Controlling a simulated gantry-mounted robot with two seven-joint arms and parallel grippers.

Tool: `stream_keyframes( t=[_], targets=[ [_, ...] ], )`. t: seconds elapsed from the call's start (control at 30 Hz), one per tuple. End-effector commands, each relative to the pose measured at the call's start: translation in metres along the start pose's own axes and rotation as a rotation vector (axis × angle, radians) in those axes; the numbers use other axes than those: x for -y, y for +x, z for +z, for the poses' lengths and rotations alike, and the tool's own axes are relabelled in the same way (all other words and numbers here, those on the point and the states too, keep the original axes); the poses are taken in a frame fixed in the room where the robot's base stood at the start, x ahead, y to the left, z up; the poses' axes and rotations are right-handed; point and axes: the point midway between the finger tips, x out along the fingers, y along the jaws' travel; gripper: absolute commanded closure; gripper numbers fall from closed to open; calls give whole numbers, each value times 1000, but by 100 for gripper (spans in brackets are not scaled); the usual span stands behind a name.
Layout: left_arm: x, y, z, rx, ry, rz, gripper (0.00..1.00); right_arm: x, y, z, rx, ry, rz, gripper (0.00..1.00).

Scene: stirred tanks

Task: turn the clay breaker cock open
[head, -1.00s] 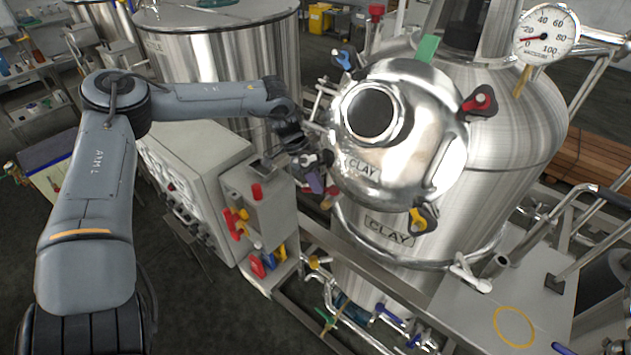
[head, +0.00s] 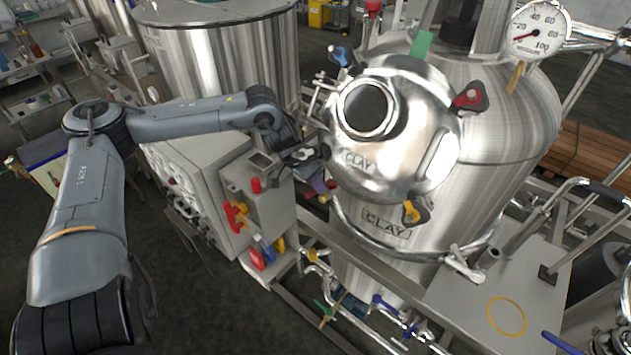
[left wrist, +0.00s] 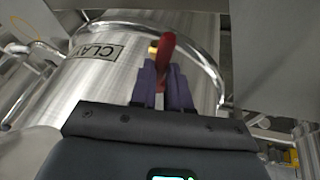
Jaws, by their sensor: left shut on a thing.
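The steel clay vessel (head: 480,140) carries a CLAY plate and a domed CLAY cover (head: 400,150). At the vessel's left side my left gripper (head: 326,189) has its purple fingers shut on a red handle, which I take to be the clay breaker cock's (left wrist: 166,50). In the left wrist view the handle stands upright between the two fingertips (left wrist: 166,75), with a brass part (left wrist: 153,48) beside its top. The fingers hide the handle's lower part. In the head view the cock is small and mostly hidden by the gripper. My right gripper is out of view.
A grey control box (head: 200,175) with red and yellow handles stands close below my left arm. Yellow (head: 411,212), red (head: 470,97) and blue (head: 341,56) clamp knobs ring the cover. Pipes with blue handles (head: 388,305) run below. A vacuum gauge (head: 539,32) stands at top right.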

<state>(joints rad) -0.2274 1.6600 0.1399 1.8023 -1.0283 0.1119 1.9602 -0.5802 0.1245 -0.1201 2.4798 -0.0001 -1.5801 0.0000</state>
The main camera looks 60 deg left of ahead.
Motion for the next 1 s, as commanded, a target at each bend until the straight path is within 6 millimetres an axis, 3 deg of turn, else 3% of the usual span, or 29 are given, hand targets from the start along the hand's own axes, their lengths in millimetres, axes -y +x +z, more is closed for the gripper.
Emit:
stream_keyframes(
  t=[0.57,0.6,0.73,1.0],
  targets=[
    [0,1,1,-5,-36,-14,100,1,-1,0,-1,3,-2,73],
    [0,1,1,-5,-36,-14,79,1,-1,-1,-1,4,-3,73],
    [0,1,1,-5,-36,-14,59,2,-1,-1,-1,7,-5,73],
    [0,0,0,-6,-35,-14,58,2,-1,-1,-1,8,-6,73]
  ],
)
